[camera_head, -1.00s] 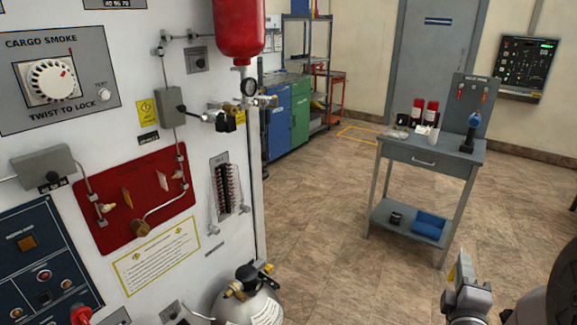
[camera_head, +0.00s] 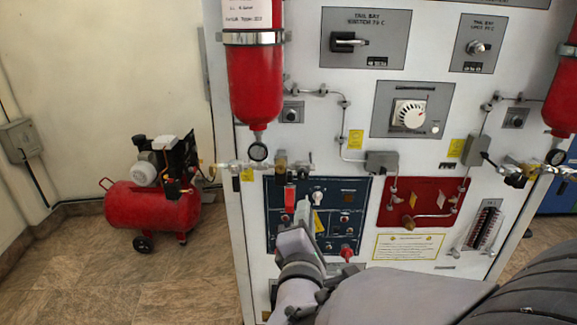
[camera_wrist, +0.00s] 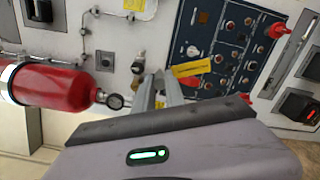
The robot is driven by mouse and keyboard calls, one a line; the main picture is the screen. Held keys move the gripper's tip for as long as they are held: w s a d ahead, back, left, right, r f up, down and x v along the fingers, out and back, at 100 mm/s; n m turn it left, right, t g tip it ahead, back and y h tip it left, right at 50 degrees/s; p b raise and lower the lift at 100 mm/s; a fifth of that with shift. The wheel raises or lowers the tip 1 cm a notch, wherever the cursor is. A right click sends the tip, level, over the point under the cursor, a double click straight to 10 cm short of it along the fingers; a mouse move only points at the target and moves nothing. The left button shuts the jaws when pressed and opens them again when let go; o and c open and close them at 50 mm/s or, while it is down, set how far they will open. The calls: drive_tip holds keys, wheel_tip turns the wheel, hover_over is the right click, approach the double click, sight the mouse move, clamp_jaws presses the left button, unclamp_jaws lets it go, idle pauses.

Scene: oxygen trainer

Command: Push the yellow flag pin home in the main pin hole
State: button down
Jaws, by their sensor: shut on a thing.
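My gripper (camera_head: 308,228) is shut on the yellow flag pin (camera_head: 318,222), in front of the blue switch panel in the head view. In the wrist view, the yellow flag (camera_wrist: 190,68) sticks out to the right of the fingertips of my gripper (camera_wrist: 160,82). The pin's shank is hidden or too small to make out. A brass valve fitting (camera_head: 281,165) sits under the left red bottle, a little above and left of my gripper; it also shows in the wrist view (camera_wrist: 138,66). I cannot make out the main pin hole.
The left red bottle (camera_head: 255,85) and its gauge (camera_head: 258,151) hang near my gripper. The blue panel (camera_head: 350,200) has switches and a red guard. A red panel (camera_head: 420,203) lies to its right. A red compressor (camera_head: 152,205) stands on the floor at left.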

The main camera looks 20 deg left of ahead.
drive_tip(key=s+a+r+n+p, duration=0.1)
drive_tip(key=s+a+r, duration=0.3)
drive_tip(key=shift+s+a+r+n+y+p, duration=0.15)
drive_tip(key=shift+a+r+n+y+p, duration=0.1)
drive_tip(key=shift+a+n+y+p, duration=0.15)
drive_tip(key=shift+s, duration=0.15)
drive_tip(key=shift+p+x, duration=0.55)
drive_tip(key=shift+x, duration=2.35)
drive_tip(key=shift+p+x, duration=0.5)
drive_tip(key=shift+x, duration=1.5)
drive_tip(key=c, duration=1.3)
unclamp_jaws()
drive_tip(key=shift+f, duration=0.1)
drive_tip(key=shift+s, duration=0.1)
